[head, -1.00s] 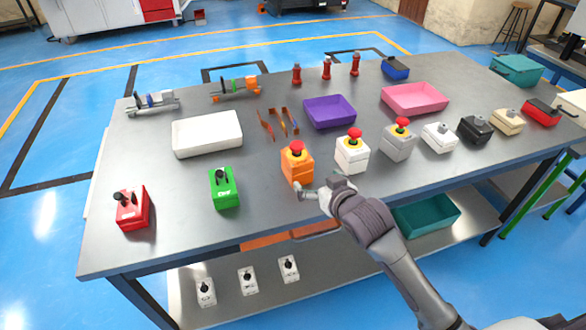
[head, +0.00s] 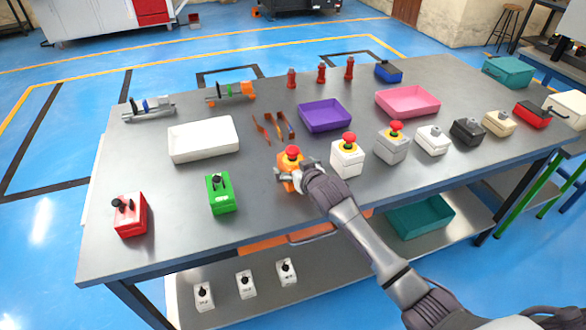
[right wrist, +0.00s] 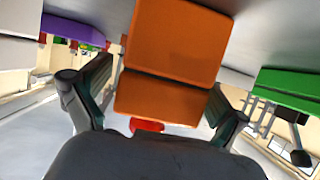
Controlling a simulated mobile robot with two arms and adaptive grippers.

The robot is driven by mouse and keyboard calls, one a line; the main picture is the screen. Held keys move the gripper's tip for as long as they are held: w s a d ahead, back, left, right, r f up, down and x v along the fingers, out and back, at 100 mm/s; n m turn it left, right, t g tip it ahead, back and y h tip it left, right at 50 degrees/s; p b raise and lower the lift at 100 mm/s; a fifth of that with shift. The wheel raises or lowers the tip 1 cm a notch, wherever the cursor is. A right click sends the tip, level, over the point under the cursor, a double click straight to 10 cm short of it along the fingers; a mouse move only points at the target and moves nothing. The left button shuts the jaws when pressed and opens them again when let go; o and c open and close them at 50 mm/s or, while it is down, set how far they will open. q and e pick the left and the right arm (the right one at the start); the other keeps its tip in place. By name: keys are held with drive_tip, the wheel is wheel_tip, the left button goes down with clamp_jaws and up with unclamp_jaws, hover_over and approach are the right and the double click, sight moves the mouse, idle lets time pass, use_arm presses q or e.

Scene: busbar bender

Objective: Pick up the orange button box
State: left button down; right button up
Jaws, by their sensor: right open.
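The orange button box (head: 287,184) with a red mushroom button (head: 292,152) stands on the grey table near its front edge. My right gripper (head: 294,178) is at the box, and its hand hides part of the front and right side. In the right wrist view the orange button box (right wrist: 172,60) lies between the two spread fingers of the right gripper (right wrist: 155,105), with a gap visible beside the right finger. The red button peeks out below the box there. My left gripper is not in view.
A white button box (head: 348,157) stands close right of the orange one. A green box (head: 220,193) and a red box (head: 130,215) stand to the left. Purple (head: 324,116) and white (head: 203,139) trays lie behind.

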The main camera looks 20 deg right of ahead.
drive_tip(key=shift+w+a+f, duration=0.1)
drive_tip(key=shift+w+f, duration=0.1)
drive_tip(key=shift+w, duration=0.2)
drive_tip(key=shift+s, duration=0.1)
drive_tip(key=c, duration=1.3)
